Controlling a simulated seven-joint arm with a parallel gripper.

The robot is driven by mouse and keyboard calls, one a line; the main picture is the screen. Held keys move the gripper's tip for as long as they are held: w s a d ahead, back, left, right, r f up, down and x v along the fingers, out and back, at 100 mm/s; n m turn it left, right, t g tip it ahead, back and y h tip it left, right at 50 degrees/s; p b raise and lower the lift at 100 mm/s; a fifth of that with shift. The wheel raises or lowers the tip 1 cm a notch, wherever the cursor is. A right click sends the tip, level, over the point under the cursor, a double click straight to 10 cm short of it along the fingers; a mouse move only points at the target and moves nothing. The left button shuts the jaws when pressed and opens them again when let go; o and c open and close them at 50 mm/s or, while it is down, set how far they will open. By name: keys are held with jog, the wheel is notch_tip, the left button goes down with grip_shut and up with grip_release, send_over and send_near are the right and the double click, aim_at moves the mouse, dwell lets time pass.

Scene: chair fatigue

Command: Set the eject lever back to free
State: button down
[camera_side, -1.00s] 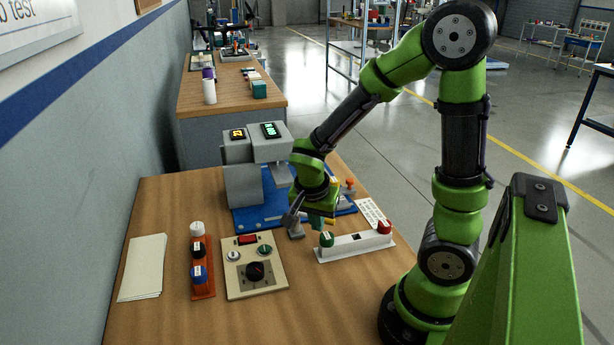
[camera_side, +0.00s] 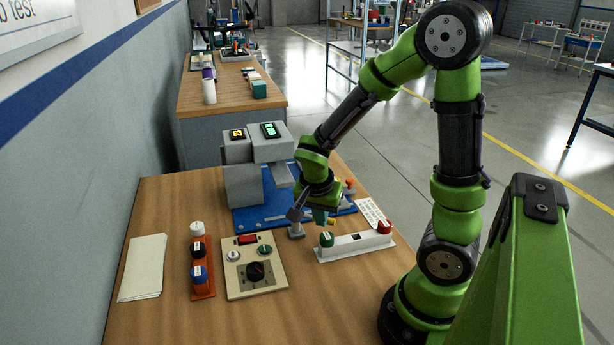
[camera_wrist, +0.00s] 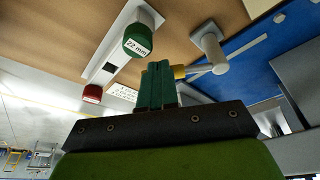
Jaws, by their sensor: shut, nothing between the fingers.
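The eject lever appears to be a grey post (camera_side: 296,231) with a thin arm ending in a yellow grip. In the wrist view the post (camera_wrist: 208,42) stands at the edge of the blue plate, and the yellow grip (camera_wrist: 180,72) lies right beside my fingertips. I cannot tell whether they touch. My gripper (camera_side: 320,216) points down over the front of the blue plate. Its teal fingers (camera_wrist: 157,72) are closed together with nothing between them. In the side view my wrist hides most of the lever's arm. The lever's markings cannot be read.
The grey test machine (camera_side: 243,172) stands behind on the blue plate (camera_side: 246,217). A white bar (camera_side: 352,247) with a green "22 mm" knob (camera_side: 327,239) and a red knob (camera_side: 384,227) is close in front. A beige control box (camera_side: 276,281) sits to the left.

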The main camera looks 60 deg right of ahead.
jog(key=shift+s+d, duration=0.1)
jog(key=shift+d, duration=1.5)
jog(key=shift+w+d, duration=0.3)
jog(key=shift+d, duration=0.35)
jog(key=shift+w+d, duration=0.3)
jog(key=shift+d, duration=0.35)
jog(key=s+a+r, duration=0.4)
jog(key=s+r, duration=0.1)
jog(key=r, duration=0.5)
jog(key=shift+s+r, duration=0.2)
